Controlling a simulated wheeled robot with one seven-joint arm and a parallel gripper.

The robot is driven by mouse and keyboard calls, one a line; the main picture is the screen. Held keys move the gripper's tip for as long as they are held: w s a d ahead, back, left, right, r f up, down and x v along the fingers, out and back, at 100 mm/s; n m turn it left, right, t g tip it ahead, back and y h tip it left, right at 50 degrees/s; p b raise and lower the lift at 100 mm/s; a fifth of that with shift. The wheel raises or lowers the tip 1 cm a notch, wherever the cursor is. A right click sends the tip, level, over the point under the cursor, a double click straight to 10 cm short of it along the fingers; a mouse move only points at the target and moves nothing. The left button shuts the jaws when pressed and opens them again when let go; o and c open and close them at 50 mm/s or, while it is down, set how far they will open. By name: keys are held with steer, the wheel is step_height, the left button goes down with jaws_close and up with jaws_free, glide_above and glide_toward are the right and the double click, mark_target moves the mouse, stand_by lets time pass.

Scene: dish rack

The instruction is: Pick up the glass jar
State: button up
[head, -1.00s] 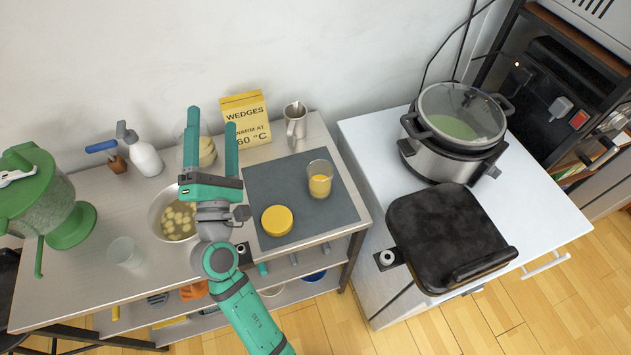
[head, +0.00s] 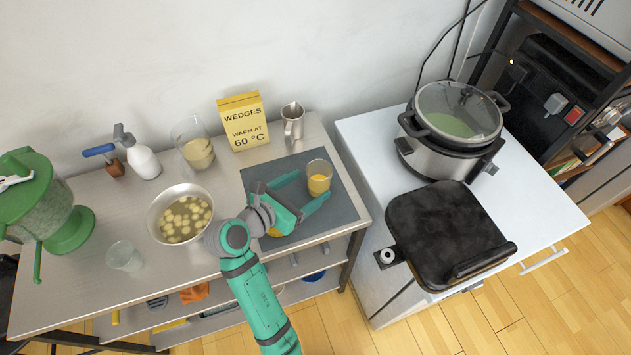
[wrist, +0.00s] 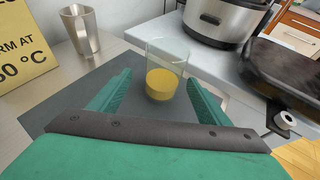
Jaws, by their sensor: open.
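The glass jar (head: 319,178) is a clear open glass with orange-yellow contents in its lower part. It stands upright on the dark grey mat (head: 345,211). It also shows in the wrist view (wrist: 161,82). My gripper (head: 311,186) is open and low over the mat, its fingers pointing toward the jar. In the wrist view the jar appears in the gap between the fingertips (wrist: 160,80), with no finger visibly touching it. I cannot tell how far it is inside the gap. A yellow round lid (head: 273,232) is mostly hidden under my gripper.
A metal jug (head: 292,122) and a yellow wedges box (head: 243,122) stand behind the mat. A pot of potatoes (head: 180,214) and a wide glass (head: 196,150) are left. A cooker (head: 452,130) and black grill (head: 445,235) stand on the white counter to the right.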

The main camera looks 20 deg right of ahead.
mark_target(326, 170)
steer(key=x, duration=0.3)
steer(key=shift+w+d+f, duration=0.1)
steer(key=shift+d, duration=0.2)
steer(key=shift+s+x, duration=0.2)
steer(key=shift+x, duration=2.4)
steer(key=c, duration=1.4)
steer(key=shift+o, duration=0.2)
steer(key=shift+d+r, duration=0.1)
steer(key=shift+r, duration=0.4)
step_height(326, 170, up, 2)
steer(key=shift+r, duration=0.15)
steer(key=s+a+r, duration=0.4)
steer(key=s+r, duration=0.1)
steer(key=r, duration=0.2)
steer(key=s+a+r, duration=0.4)
steer(key=s+r, duration=0.2)
steer(key=r, duration=0.2)
steer(key=shift+s+r, duration=0.2)
steer(key=shift+r, duration=0.05)
